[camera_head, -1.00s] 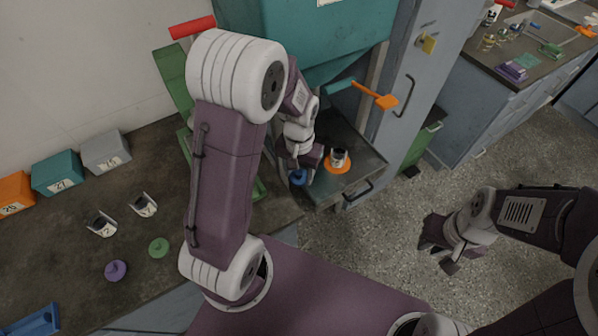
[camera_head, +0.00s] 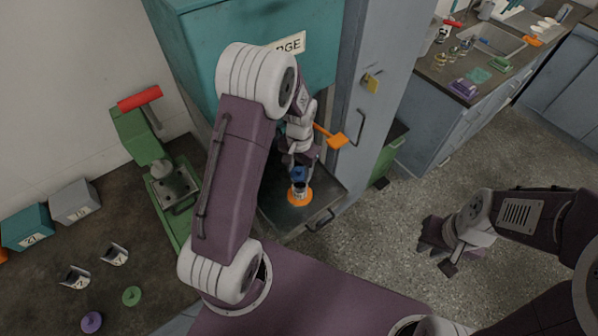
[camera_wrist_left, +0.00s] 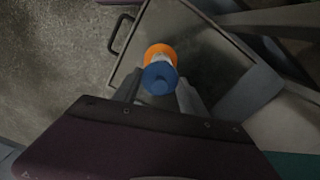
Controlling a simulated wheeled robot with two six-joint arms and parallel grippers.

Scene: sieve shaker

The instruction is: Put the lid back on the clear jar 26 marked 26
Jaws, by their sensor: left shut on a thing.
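My left gripper (camera_head: 300,163) is shut on a blue lid (camera_head: 299,173), pointing down over the jar (camera_head: 299,188). The jar is small, with dark contents and a white label, and stands upright on an orange disc (camera_head: 292,201). In the left wrist view the blue lid (camera_wrist_left: 160,78) covers most of the jar, with part of the label and the orange disc (camera_wrist_left: 157,49) behind it. I cannot tell whether the lid touches the jar's rim, and the number on the label is not legible. My right gripper (camera_head: 440,252) hangs over the floor, away from the jar.
The disc lies on a dark tray (camera_head: 326,190) with a raised edge and handle, below a teal hopper (camera_head: 190,60). An orange-ended lever (camera_head: 337,140) juts out nearby. Two jars (camera_head: 75,277), a purple lid (camera_head: 92,322) and a green lid (camera_head: 132,296) are on the left bench.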

